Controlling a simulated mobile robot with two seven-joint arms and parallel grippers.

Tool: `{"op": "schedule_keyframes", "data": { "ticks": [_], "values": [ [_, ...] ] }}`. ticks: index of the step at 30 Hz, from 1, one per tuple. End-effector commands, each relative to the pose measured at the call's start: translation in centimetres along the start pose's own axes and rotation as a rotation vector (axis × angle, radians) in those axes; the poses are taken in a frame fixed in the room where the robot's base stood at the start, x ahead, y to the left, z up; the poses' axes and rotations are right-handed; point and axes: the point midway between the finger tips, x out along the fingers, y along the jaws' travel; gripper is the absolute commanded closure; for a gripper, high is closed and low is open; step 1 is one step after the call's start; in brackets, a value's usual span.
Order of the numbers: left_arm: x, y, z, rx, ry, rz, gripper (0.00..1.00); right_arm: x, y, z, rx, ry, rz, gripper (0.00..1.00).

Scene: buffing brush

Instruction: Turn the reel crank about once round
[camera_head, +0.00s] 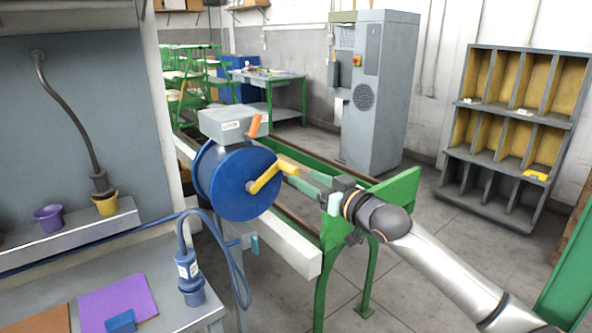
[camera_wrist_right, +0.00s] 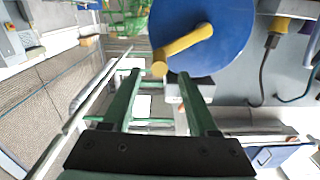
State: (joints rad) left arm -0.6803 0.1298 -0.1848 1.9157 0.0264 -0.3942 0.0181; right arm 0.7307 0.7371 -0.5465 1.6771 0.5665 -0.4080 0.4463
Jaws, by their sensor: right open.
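In the right wrist view the yellow crank (camera_wrist_right: 186,42) slants down left across the blue reel (camera_wrist_right: 225,55). My right gripper (camera_head: 290,176) has its green fingers pointing at the handle end. In the wrist view the right gripper (camera_wrist_right: 160,76) is open, with the handle end between or just beyond its fingertips. I cannot tell whether they touch. My left gripper is not in view.
A grey box (camera_head: 234,122) with an orange lever sits above the reel. A green frame (camera_head: 398,190) stands close behind my right wrist. Open floor lies at right.

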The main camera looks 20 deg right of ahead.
Motion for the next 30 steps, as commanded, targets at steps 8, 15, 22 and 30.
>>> {"op": "schedule_keyframes", "data": {
  "ticks": [8,15,22,30],
  "values": [
    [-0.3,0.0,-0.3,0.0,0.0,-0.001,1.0,3.7,0.0,-0.1,0.003,0.001,0.0,0.41],
    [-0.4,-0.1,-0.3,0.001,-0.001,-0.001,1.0,4.8,0.0,0.0,0.001,0.001,0.0,0.41],
    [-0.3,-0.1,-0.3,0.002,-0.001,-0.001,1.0,4.8,0.0,0.0,0.001,0.001,0.0,0.41],
    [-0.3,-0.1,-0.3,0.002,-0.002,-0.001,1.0,4.8,0.0,0.0,0.002,0.001,0.0,0.68]
  ]
}}
